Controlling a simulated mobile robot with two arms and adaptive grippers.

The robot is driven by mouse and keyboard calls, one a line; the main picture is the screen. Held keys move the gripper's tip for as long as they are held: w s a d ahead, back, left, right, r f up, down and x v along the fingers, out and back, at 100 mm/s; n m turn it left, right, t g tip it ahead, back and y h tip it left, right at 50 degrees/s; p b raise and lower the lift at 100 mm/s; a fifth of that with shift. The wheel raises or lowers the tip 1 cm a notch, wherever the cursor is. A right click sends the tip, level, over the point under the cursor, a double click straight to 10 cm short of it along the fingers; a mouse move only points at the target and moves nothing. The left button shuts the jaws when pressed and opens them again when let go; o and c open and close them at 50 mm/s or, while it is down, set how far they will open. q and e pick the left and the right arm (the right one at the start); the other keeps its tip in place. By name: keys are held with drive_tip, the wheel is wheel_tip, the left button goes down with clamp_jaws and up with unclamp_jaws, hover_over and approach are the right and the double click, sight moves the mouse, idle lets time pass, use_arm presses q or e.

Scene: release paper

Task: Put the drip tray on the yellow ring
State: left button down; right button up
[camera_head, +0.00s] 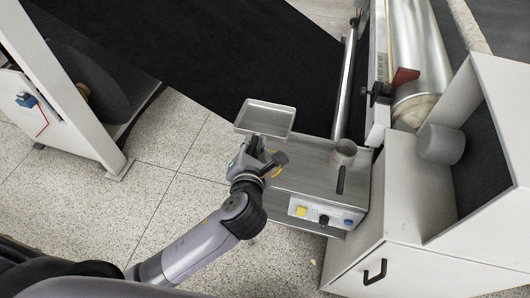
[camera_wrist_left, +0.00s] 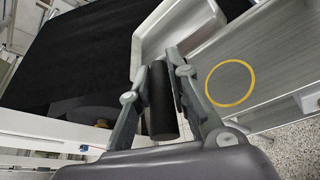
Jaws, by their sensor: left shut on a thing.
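The drip tray (camera_head: 265,117) is a shallow, pale grey rectangular tray with a raised rim. It is held out past the far left edge of the metal work surface in the head view, and its near part shows at the top of the left wrist view (camera_wrist_left: 143,45). My left gripper (camera_head: 258,150) is shut on the tray's near side; a black cylinder (camera_wrist_left: 162,100) shows between its fingers in the wrist view. My right gripper is not in view.
Rollers (camera_head: 412,50) and a white cabinet (camera_head: 400,255) stand to the right.

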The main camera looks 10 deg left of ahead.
use_arm(q)
wheel_tip(320, 180, down, 20)
drive_tip(key=b, duration=0.2)
drive_tip(key=shift+r+b, duration=0.2)
drive_tip(key=shift+b, duration=0.15)
drive_tip(key=shift+s, duration=0.1)
drive_tip(key=c, duration=1.5)
unclamp_jaws()
drive_tip(key=shift+f, duration=0.1)
drive_tip(key=shift+s, duration=0.15)
drive_tip(key=v, duration=1.2)
drive_tip(key=shift+b, duration=0.4)
